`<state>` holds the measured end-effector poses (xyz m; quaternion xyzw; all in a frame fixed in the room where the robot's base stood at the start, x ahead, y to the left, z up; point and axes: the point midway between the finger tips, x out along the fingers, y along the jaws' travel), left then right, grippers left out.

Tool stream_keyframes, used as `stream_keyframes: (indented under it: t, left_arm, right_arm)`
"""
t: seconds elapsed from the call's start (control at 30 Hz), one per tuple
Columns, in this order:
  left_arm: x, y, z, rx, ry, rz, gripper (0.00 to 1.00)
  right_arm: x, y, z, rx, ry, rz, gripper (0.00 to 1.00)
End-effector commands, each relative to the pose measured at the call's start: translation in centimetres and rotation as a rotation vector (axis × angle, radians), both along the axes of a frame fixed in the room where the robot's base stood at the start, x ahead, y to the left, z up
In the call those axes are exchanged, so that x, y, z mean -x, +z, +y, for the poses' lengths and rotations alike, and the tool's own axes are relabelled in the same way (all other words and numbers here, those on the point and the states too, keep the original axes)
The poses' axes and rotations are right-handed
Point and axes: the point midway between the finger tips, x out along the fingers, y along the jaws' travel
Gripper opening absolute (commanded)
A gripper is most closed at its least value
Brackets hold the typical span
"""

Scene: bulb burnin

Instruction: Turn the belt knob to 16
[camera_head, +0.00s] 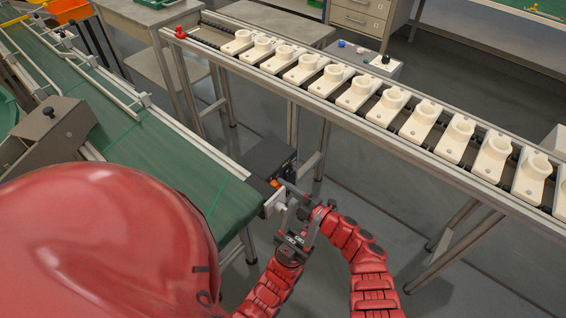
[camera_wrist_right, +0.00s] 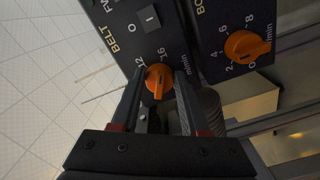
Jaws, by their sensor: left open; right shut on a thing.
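The belt knob (camera_wrist_right: 158,80) is orange, on a dark panel (camera_wrist_right: 150,35) lettered BELT, with 12 and 16 readable beside it. My right gripper (camera_wrist_right: 160,82) has its fingers on either side of the knob and is shut on it. The knob's pointer setting is hard to read. In the head view my right gripper (camera_head: 281,190) reaches the panel at the conveyor's near end, where orange shows small. My left gripper (camera_head: 300,224) is open and empty just below it, close to the right wrist.
A second orange knob (camera_wrist_right: 245,46), with 2 to 8 around it, sits on the neighbouring panel. A switch (camera_wrist_right: 149,18) is above the belt knob. The green conveyor (camera_head: 160,140) lies left. A rail (camera_head: 300,95) of cream holders runs behind; floor is clear at right.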

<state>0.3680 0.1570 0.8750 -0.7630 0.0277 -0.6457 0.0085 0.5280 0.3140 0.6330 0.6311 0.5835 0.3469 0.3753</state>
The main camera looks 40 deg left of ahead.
Motion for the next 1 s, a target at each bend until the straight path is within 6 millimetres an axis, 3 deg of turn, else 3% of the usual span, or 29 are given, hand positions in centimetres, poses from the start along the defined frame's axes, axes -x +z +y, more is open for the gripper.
stream_keyframes:
  t: [0.6, 0.63, 0.7, 0.8, 1.0]
  left_arm:
    - [0.0, 0.19, 0.0, 0.0, 0.0, 0.0, 0.5]
    - [0.01, 0.19, 0.0, 0.0, 0.0, 0.0, 0.5]
    - [0.0, 0.19, 0.0, 0.0, 0.0, 0.0, 0.5]
    - [0.0, 0.19, 0.0, 0.0, 0.0, 0.0, 0.5]
    - [0.0, 0.2, 0.0, 0.0, 0.0, 0.0, 0.5]
  right_arm:
    - [0.01, -0.12, -0.02, -0.002, 0.0, 0.042, 0.0]
    - [0.02, -0.12, -0.02, -0.002, 0.0, 0.042, 0.49]
    - [0.01, -0.11, -0.01, -0.002, 0.0, 0.042, 0.61]
    - [0.0, -0.09, -0.01, -0.003, -0.001, 0.041, 0.75]
    - [0.01, -0.05, 0.0, -0.003, 0.0, 0.041, 0.75]
